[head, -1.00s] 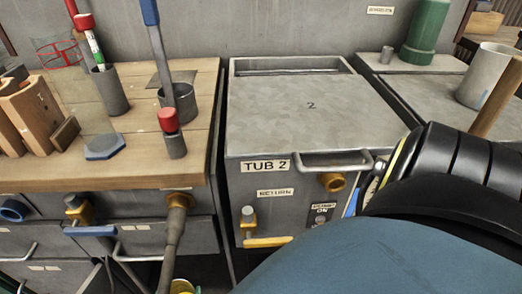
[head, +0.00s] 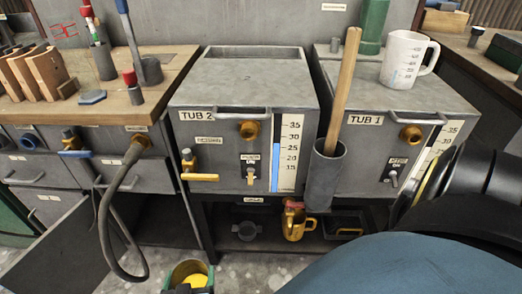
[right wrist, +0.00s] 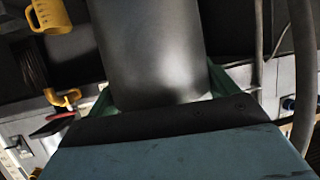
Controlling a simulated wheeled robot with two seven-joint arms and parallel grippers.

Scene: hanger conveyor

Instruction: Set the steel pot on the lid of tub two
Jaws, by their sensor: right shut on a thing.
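Tub two (head: 222,130) stands in the middle of the head view, marked TUB 2. Its flat grey lid (head: 245,82) is bare, with a handle at the front edge. In the right wrist view my right gripper (right wrist: 160,88) is shut on a wide, smooth grey cylinder, which looks like the steel pot (right wrist: 150,45). Green finger parts show on both sides of it. The pot's far end runs out of the picture. In the head view I cannot make out this gripper or the pot; my arm fills the lower right. My left gripper is not in view.
A grey holder (head: 328,165) with a tall wooden handle stands between tub two and tub one (head: 400,140). A white jug (head: 403,58) stands on tub one. A hose (head: 103,225) hangs left of tub two. A yellow jug (head: 298,226) is below. A green bucket (head: 206,268) stands on the floor.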

